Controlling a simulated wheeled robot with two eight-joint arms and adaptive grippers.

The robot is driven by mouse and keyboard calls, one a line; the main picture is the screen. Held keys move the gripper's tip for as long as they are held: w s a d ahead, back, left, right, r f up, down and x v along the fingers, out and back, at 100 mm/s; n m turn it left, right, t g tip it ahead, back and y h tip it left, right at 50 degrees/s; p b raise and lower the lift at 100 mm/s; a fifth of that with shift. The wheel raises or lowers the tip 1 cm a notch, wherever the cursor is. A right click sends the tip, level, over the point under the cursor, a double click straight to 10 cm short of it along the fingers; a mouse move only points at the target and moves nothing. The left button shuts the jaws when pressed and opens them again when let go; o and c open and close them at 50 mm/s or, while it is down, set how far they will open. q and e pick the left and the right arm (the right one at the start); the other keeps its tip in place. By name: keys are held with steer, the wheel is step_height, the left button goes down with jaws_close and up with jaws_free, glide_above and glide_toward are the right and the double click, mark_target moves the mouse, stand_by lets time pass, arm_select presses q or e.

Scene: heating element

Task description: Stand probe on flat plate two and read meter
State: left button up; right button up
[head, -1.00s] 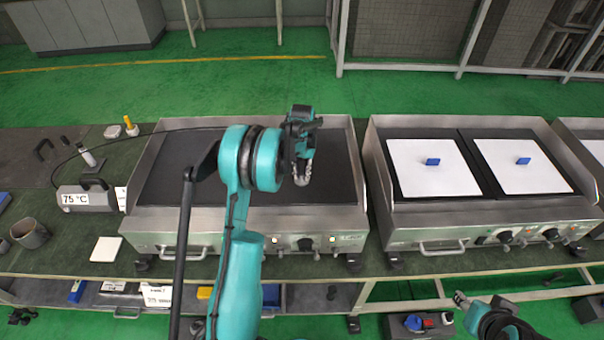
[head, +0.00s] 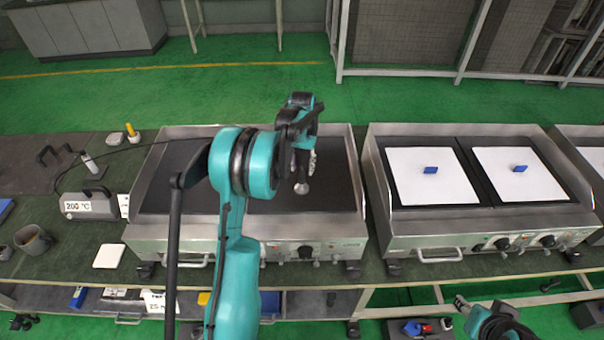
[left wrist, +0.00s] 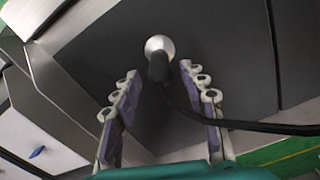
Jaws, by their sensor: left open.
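The probe (head: 302,187), with a round silver foot, is over the dark flat plate (head: 230,185) of the left griddle, towards its right side. In the left wrist view the silver foot (left wrist: 158,46) and black handle are between my open fingers, and the black cable runs off right. My left gripper (head: 303,160) is open around the probe, and its fingers partly hide it. The grey meter (head: 92,204) at the left reads 200 °C. My right gripper (head: 463,303) is low at the right, too small to tell its state.
The right-hand griddle carries two white sheets (head: 432,180) with blue handles. A mug (head: 34,239), a white square (head: 109,256) and a yellow-topped item (head: 132,131) are on the green table. The left griddle's raised steel walls border the plate.

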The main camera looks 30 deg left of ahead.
arm_select(q)
step_height(320, 180, up, 4)
steer(key=shift+f+p, duration=0.1)
steer(key=shift+p, duration=0.25)
steer(key=s+d+r+m+t, duration=0.1)
steer(key=s+d+r+t, duration=0.2)
steer(key=s+d+r, duration=0.95)
steer(key=s+d+f+t, duration=0.2)
steer(key=s+d, duration=0.2)
steer(key=s, duration=0.3)
steer(key=s+d+f+m+t, duration=0.1)
steer(key=s+d+f+t, duration=0.1)
steer(key=s, duration=0.5)
steer(key=shift+d+m, duration=0.3)
steer(key=shift+d, duration=0.6)
steer(key=shift+f+b, duration=0.45)
steer(key=shift+b, duration=0.05)
